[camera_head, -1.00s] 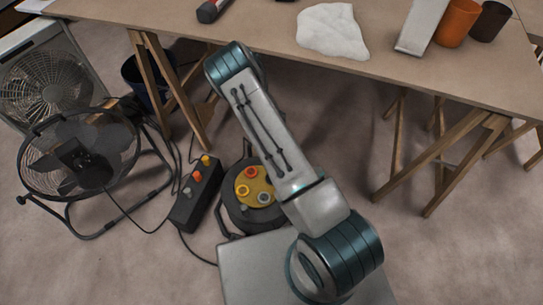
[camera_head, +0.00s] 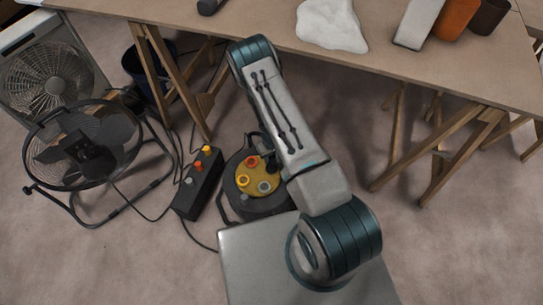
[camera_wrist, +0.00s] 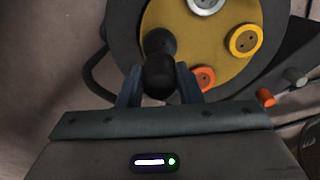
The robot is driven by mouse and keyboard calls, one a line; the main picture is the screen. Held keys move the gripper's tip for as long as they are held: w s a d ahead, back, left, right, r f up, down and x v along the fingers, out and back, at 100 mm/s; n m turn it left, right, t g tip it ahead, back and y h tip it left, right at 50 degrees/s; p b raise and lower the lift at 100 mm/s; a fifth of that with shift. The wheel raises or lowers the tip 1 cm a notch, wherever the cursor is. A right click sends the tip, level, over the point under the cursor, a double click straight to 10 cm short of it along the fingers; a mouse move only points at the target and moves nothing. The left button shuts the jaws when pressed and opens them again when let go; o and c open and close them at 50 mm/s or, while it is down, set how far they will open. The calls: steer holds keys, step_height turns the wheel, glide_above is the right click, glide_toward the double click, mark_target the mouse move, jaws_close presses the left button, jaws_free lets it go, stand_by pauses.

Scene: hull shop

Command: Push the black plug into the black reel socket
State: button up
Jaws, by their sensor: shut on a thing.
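The black plug (camera_wrist: 158,78) is held between the two fingers of my gripper (camera_wrist: 157,88) in the wrist view. The cable reel (camera_head: 237,200) stands on the floor, with a yellow face (camera_wrist: 180,58) carrying coloured sockets. The plug is over the face at the black socket (camera_wrist: 158,41), whose dark round shape shows just beyond it and is partly covered. I cannot tell how deep the plug sits.
A dark power strip (camera_head: 199,186) with orange and grey plugs lies left of the reel. A round floor fan (camera_head: 85,150) and a box fan (camera_head: 50,80) stand further left. The trestle table (camera_head: 390,62) spans the back. Floor at right is clear.

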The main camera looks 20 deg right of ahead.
mark_target(272, 163)
steer(key=shift+f+b, duration=1.85)
steer(key=shift+f, duration=0.45)
steer(key=shift+s+p, duration=0.15)
steer(key=shift+p, duration=0.5)
steer(key=shift+f+b, duration=0.3)
steer(key=shift+f, duration=0.2)
stand_by(0.6)
steer(key=o, duration=1)
step_height(272, 163, up, 14)
steer(key=p, duration=0.4)
steer(key=shift+f+p, duration=0.1)
steer(key=shift+p, duration=0.2)
